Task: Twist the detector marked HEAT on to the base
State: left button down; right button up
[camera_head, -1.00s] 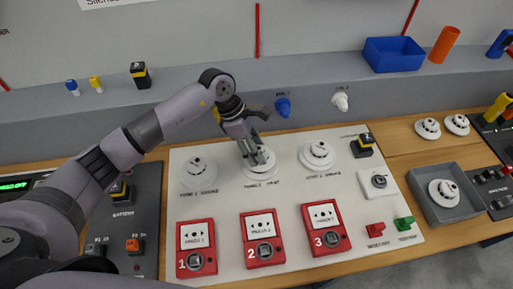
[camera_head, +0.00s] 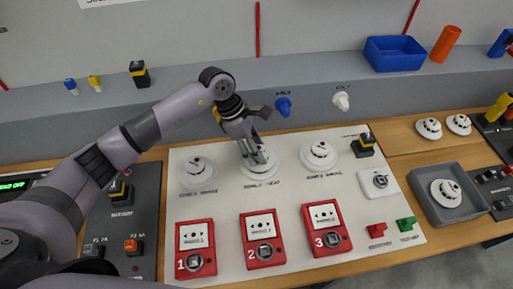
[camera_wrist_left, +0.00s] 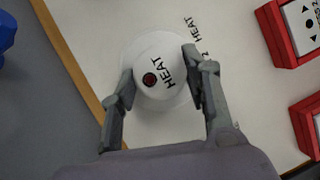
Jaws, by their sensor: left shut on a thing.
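The HEAT detector (camera_wrist_left: 157,68) is a white round head with a dark red spot, and its lettering shows in the left wrist view. My left gripper (camera_wrist_left: 160,82) is shut on it, one finger on each side. In the head view my left gripper (camera_head: 258,160) reaches down over the middle position of the white panel, marked HEAT. The base is under the detector and mostly hidden; a pale rim (camera_wrist_left: 180,100) shows around the head. I cannot tell whether the detector is fully seated. My right gripper is not in view.
White detectors stand on the panel to the left (camera_head: 198,172) and right (camera_head: 319,154). Red call points (camera_head: 262,238) line the panel front. A grey tray (camera_head: 470,213) holding a detector is at right. A blue bin (camera_head: 393,54) is on the back ledge.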

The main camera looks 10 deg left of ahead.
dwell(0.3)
pick_arm(q)
jog(key=shift+f+b, duration=0.85)
jog(key=shift+b, duration=0.2)
dwell(0.4)
dwell(0.3)
jog(key=shift+w+m+g+b, duration=0.1)
jog(key=shift+m+g+b, duration=0.3)
jog(key=shift+m+b, duration=0.75)
jog(key=shift+b, duration=0.3)
jog(key=shift+m+g+b, duration=0.5)
jog(key=shift+m+b, duration=0.35)
jog(key=shift+b, duration=0.55)
